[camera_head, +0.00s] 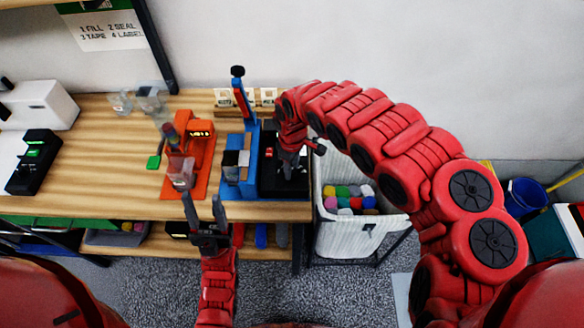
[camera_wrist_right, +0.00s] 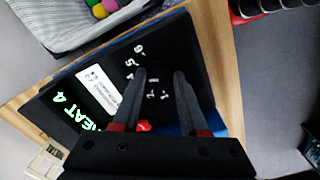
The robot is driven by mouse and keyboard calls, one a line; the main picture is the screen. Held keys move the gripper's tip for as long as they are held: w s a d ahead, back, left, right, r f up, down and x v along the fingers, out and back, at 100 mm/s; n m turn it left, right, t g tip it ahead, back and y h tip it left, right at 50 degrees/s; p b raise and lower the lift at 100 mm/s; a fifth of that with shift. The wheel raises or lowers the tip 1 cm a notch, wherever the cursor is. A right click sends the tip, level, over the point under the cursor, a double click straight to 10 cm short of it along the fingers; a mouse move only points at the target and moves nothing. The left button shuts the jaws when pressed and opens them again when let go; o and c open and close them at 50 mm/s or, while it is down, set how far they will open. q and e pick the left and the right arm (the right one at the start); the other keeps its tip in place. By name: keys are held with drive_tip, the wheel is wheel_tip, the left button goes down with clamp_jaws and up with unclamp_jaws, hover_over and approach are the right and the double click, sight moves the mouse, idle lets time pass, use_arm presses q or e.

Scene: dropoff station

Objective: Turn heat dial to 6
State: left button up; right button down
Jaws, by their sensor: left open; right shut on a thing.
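The black heat panel (camera_head: 268,178) of the blue sealing machine (camera_head: 240,172) is near the right end of the bench. In the right wrist view its green display (camera_wrist_right: 88,115) reads HEAT 4. White scale numbers (camera_wrist_right: 134,62), including 5 and 6, surround the dial (camera_wrist_right: 157,81). My right gripper (camera_wrist_right: 160,77) comes down over the panel and is shut on the dial, which is dark and mostly hidden between the fingers. My left gripper (camera_head: 203,196) is open and empty at the bench's front edge, just before a clear cup (camera_head: 181,172).
The orange label machine (camera_head: 199,160) stands left of the sealer. A white basket (camera_head: 345,235) with colourful balls is right of the bench. A black device (camera_head: 35,160) and white box (camera_head: 42,104) are at far left.

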drive_tip(key=m+b, duration=0.1)
drive_tip(key=m, duration=0.2)
drive_tip(key=shift+m, duration=0.4)
drive_tip(key=m+b, duration=0.1)
drive_tip(key=m, duration=0.1)
drive_tip(key=shift+w+a+m, duration=0.1)
drive_tip(key=shift+m, duration=0.2)
drive_tip(key=shift+m+b, duration=0.3)
drive_tip(key=shift+m, duration=1.6)
drive_tip(key=shift+r, duration=0.1)
drive_tip(key=shift+c, duration=2.2)
unclamp_jaws()
